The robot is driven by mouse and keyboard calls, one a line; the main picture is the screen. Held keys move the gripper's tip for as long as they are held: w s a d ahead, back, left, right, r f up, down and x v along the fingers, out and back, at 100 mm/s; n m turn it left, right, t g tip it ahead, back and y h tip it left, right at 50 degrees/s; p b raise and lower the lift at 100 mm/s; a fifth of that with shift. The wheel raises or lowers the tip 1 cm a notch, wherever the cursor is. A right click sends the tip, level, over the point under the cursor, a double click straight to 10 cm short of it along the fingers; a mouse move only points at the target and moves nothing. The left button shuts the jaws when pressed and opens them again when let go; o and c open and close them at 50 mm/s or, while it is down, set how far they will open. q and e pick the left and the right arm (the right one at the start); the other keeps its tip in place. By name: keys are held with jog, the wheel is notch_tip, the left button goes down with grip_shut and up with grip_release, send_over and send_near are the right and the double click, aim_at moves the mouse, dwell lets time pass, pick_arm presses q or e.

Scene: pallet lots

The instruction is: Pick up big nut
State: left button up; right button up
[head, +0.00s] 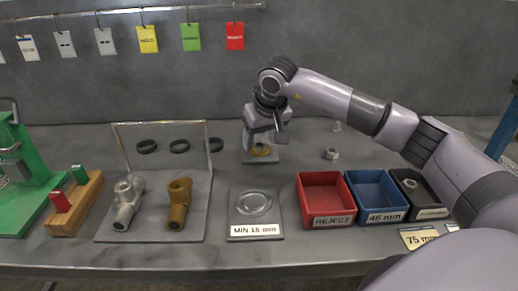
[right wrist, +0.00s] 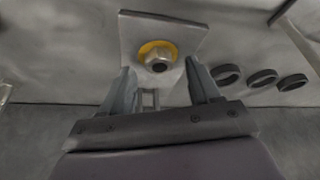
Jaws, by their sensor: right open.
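A metal hex nut (right wrist: 158,62) sits on a yellow ring (right wrist: 146,48) on a small grey plate (right wrist: 190,28) in the right wrist view. My right gripper (head: 271,138) is above the plate. In the right wrist view its fingers (right wrist: 160,72) are open and apart, with the nut seen between and just beyond their tips. A smaller-looking loose nut (head: 332,154) lies to the right. My left gripper is not in view.
A red reject bin (head: 325,177), a blue bin (head: 376,176) and a black bin (head: 404,174) holding a nut stand at right. Pipe fittings (head: 179,205) and black rings (head: 147,146) are at left.

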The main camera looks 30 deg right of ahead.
jog(key=shift+w+f, duration=0.2)
jog(key=shift+f, duration=0.25)
jog(key=c, duration=1.1)
jog(key=shift+r, duration=0.1)
jog(key=shift+c, duration=0.2)
